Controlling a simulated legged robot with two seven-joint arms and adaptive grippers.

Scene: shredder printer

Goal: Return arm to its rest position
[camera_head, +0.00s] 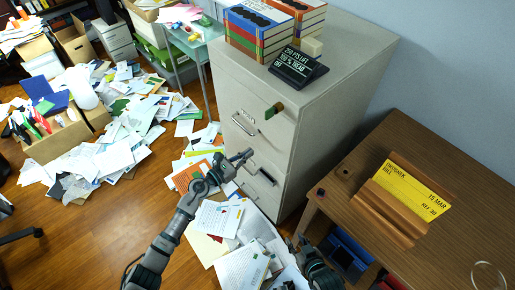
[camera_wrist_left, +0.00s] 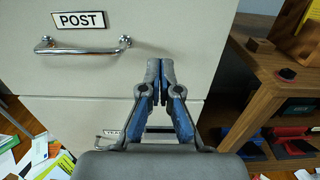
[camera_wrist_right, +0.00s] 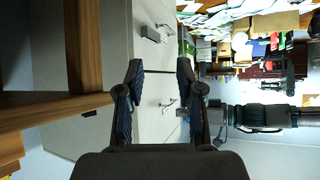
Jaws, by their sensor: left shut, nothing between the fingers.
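My left arm reaches up from the bottom of the head view. Its gripper (camera_head: 240,158) is in front of the grey filing cabinet (camera_head: 335,95). In the left wrist view the blue-padded fingers (camera_wrist_left: 160,68) are together, with nothing between them, below and right of the metal handle (camera_wrist_left: 85,45) under the POST label (camera_wrist_left: 80,20). My right gripper (camera_head: 303,248) is low beside the wooden table's (camera_head: 345,222) left edge, partly cut off at the bottom of the head view. In the right wrist view its fingers (camera_wrist_right: 159,66) are apart and empty, with the cabinet beyond.
A wooden holder with a yellow card (camera_head: 408,190) stands on the table. Books (camera_head: 258,32) and a black sign (camera_head: 297,66) are on the cabinet. Papers (camera_head: 120,150) litter the floor. A cardboard box (camera_head: 58,138) stands at left. Blue and red items sit under the table.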

